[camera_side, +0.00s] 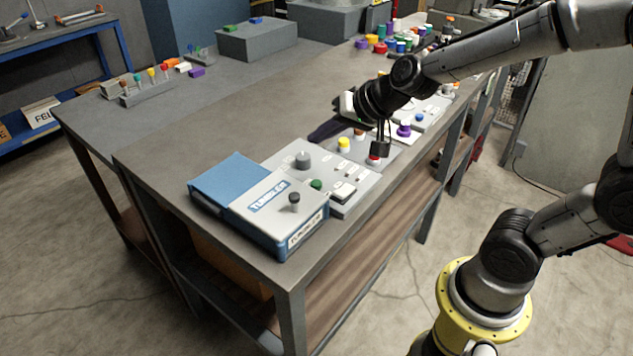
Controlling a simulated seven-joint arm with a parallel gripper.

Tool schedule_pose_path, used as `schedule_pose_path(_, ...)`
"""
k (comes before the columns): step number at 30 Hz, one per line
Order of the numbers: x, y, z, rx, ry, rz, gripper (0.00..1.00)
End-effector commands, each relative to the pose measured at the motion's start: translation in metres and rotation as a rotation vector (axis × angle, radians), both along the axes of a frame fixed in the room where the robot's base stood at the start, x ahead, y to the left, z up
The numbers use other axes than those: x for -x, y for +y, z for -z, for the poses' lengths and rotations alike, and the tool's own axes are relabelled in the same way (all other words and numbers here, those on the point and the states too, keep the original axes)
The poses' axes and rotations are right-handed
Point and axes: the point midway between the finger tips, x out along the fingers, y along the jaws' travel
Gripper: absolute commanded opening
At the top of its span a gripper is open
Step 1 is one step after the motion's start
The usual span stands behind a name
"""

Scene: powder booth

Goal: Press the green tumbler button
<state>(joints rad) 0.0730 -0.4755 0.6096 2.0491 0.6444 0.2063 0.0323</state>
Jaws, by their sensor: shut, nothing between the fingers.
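The tumbler (260,205) is a blue and grey box labelled TUMBLER at the near left end of the workbench. My gripper (380,150) is shut and empty. It points down above a neighbouring panel with a yellow button (344,144) and a red button (374,160), up and to the right of the green button. Its fingertips appear close to the red button; whether they touch it I cannot tell.
A dark grey knob (303,160) stands up from the light grey panel, and a black knob (294,199) from the tumbler box. A purple knob (403,130) is right of my gripper. Coloured caps (380,46) crowd the far bench. Bare bench top lies left of the panels.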

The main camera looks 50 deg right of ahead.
Motion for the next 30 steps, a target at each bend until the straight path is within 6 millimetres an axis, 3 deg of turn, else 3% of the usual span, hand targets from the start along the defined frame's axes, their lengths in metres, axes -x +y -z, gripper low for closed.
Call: schedule_pose_path(30, 0.0, 0.0, 0.082, 0.002, -0.001, -0.001, 0.0)
